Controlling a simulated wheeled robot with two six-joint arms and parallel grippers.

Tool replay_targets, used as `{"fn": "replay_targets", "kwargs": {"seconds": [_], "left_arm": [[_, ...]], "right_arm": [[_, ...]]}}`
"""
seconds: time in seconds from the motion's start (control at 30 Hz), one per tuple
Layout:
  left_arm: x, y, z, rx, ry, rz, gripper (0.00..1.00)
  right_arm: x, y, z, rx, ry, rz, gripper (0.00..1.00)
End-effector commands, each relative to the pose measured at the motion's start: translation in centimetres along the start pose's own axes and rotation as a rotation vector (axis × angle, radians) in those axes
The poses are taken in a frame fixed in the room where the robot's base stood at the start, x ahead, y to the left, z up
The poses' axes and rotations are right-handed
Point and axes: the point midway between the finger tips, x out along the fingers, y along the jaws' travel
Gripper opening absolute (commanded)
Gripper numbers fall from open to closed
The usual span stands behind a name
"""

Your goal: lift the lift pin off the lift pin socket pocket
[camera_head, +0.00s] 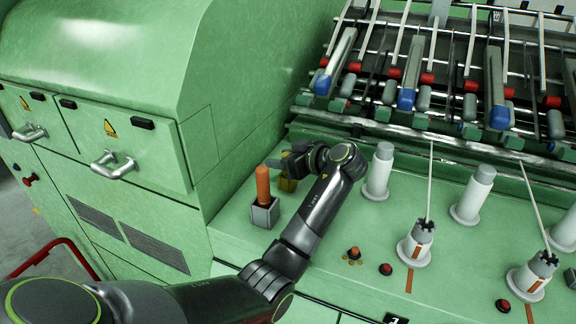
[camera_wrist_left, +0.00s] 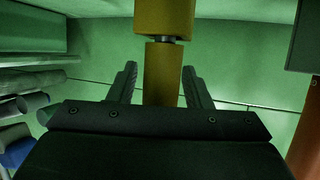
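A yellow post, which I take to be the lift pin (camera_wrist_left: 163,72) and its socket pocket (camera_wrist_left: 166,17), stands upright on the green machine deck. In the left wrist view a dark gap separates its lighter part from the wider part. In the head view it is partly hidden behind my left gripper (camera_head: 286,164). My left gripper (camera_wrist_left: 160,74) is open, with its two fingers on either side of the lighter part. A narrow gap shows at the left finger; contact at the right finger cannot be told. My right gripper is out of view.
An orange pin (camera_head: 262,184) stands in a grey square holder (camera_head: 264,212) close by, left of the gripper. White posts (camera_head: 379,170) and crown-topped posts (camera_head: 417,243) with rods stand to the right. A tall green housing (camera_head: 120,60) rises at the left.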

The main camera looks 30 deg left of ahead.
Motion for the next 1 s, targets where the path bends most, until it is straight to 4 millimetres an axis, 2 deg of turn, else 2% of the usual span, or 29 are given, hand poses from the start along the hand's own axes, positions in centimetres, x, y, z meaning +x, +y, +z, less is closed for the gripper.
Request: {"fn": "replay_targets", "kwargs": {"seconds": [0.03, 0.3, 0.53, 0.63, 1.0], "left_arm": [[0.0, 0.0, 0.0, 0.000, 0.000, 0.000, 0.38], [-0.1, 0.0, 0.0, 0.000, 0.000, 0.000, 0.03], [-0.1, 0.0, -0.2, -0.001, 0.001, 0.001, 0.03], [-0.4, 0.1, -0.9, -0.005, 0.002, 0.001, 0.03], [-3.1, 0.0, -7.3, -0.006, 0.003, 0.002, 0.03]], "right_arm": [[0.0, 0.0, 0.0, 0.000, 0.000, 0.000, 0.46], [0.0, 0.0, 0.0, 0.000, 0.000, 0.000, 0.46], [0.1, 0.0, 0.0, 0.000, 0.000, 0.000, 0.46], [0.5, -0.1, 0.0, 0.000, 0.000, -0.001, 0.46], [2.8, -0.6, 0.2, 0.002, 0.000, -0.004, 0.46]]}}
